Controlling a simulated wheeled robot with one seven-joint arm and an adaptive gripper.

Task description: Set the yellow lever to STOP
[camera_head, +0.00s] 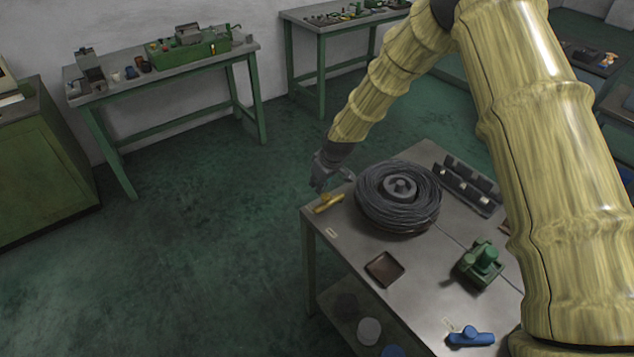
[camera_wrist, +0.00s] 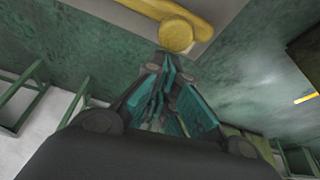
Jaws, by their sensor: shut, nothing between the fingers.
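The yellow lever (camera_head: 328,204) sits at the left corner of the near metal table (camera_head: 345,250), left of a wire coil. In the wrist view, the yellow lever (camera_wrist: 176,36) shows its round knob and part of its bar, just beyond my fingertips. My gripper (camera_head: 319,186) is at the lever, slightly above and left of it in the head view. The fingers (camera_wrist: 166,72) are shut with nothing between them. I cannot tell whether they touch the lever. No STOP marking is readable.
The large wire coil (camera_head: 398,190) stands right beside the lever and my gripper. A dark rack (camera_head: 470,187), a brown tray (camera_head: 384,268), a green device (camera_head: 480,263) and a blue handle (camera_head: 471,336) are also on the table. Open floor (camera_head: 210,240) lies left.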

